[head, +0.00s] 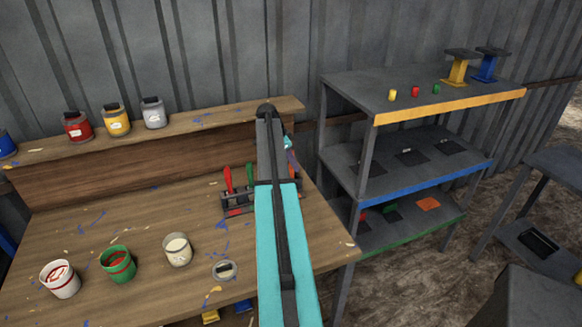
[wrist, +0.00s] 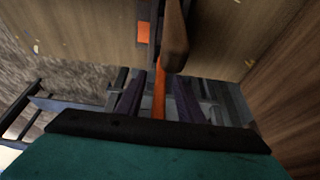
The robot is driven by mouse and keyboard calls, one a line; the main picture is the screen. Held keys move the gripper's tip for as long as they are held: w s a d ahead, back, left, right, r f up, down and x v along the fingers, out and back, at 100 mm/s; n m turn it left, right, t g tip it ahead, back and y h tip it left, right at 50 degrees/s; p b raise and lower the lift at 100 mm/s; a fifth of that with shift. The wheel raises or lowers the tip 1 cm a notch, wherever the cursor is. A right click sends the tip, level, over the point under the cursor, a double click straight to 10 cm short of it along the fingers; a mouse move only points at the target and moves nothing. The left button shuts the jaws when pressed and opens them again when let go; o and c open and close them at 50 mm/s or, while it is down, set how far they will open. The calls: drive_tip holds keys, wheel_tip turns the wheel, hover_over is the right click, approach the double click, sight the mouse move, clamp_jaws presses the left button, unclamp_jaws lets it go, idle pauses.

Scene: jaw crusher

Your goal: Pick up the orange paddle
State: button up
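The orange paddle (wrist: 159,98) shows in the wrist view as a narrow orange shaft between my two fingers. A rounded brown piece (wrist: 174,38) lies in line with it; I cannot tell whether it is part of the paddle. My gripper (wrist: 160,88) is open, with a finger on each side of the shaft and gaps between. In the head view my arm hides the paddle and most of the gripper. The rack (head: 238,207) stands on the workbench, holding a red paddle (head: 228,180) and a green paddle (head: 250,177) left of my arm.
The workbench (head: 130,215) carries a white can (head: 60,280), a green can (head: 118,265), a cream can (head: 178,250) and a lid (head: 226,271). Several paint cans stand on its raised back shelf (head: 220,113). A grey shelf unit (head: 345,90) stands to the right.

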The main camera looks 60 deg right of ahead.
drive_tip(key=shift+p+x, duration=0.5)
drive_tip(key=shift+x, duration=1)
drive_tip(key=shift+w, duration=0.1)
clamp_jaws()
